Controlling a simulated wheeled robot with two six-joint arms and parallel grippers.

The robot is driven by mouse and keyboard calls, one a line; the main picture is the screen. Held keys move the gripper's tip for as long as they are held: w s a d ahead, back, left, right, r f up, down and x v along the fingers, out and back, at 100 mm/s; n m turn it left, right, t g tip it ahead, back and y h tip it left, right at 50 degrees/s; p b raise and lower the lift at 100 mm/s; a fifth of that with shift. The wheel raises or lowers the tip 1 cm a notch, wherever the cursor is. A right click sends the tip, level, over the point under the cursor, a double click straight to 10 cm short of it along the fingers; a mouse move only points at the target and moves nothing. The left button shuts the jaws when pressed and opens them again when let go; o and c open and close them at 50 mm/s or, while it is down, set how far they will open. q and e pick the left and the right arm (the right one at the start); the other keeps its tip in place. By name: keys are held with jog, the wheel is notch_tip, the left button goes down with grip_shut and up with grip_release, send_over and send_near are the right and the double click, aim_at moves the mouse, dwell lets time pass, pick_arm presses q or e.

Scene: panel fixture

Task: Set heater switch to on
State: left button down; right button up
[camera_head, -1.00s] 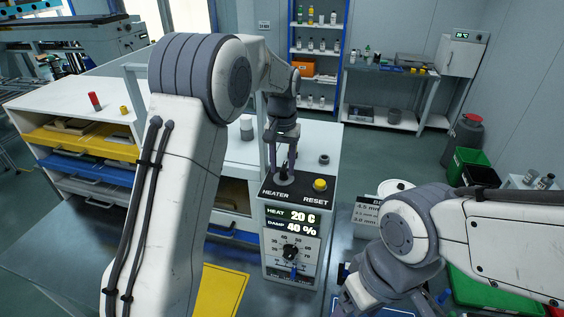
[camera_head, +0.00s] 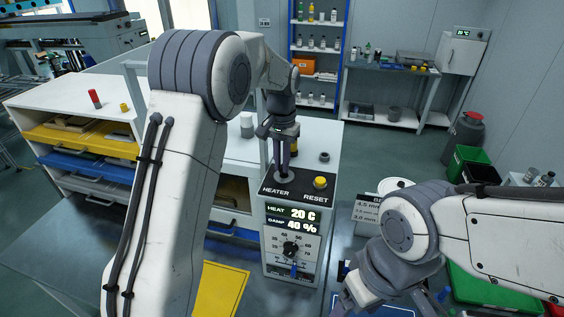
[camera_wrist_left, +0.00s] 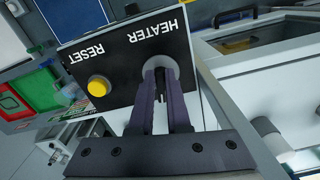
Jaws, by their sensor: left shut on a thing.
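The heater switch (camera_wrist_left: 172,68) sits on the dark top panel (camera_head: 308,190) of the grey control box, above the HEATER label. In the head view my left gripper (camera_head: 285,172) points down at it. In the left wrist view the fingers of my left gripper (camera_wrist_left: 160,80) are shut on the switch lever, at its round grey base. The fingers hide most of the lever, so I cannot tell which way it leans. My right arm shows at the lower right, but its fingertips are not clearly visible.
A yellow RESET button (camera_head: 320,182) is right of the switch and shows in the wrist view (camera_wrist_left: 99,86). The box front has a display (camera_head: 293,219) reading HEAT 20 C, DAMP 40 %, and a black dial (camera_head: 290,249).

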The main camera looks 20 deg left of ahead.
pick_arm(q)
jog(key=m, duration=0.3)
jog(key=shift+w+a+m, duration=0.1)
jog(key=shift+a+m, duration=0.15)
jog(key=shift+m, duration=0.05)
jog(key=m, duration=0.3)
jog(key=shift+w+a+r+m, duration=0.1)
jog(key=shift+w+a+m, duration=0.1)
jog(key=shift+m, duration=0.1)
jog(key=m, duration=0.3)
jog(key=shift+w+m+p, duration=0.2)
jog(key=shift+m+p, duration=0.1)
jog(key=shift+w+a+m, duration=0.1)
jog(key=shift+w+m, duration=0.1)
jog(key=shift+m, duration=1.4)
jog(key=c, duration=0.9)
grip_release()
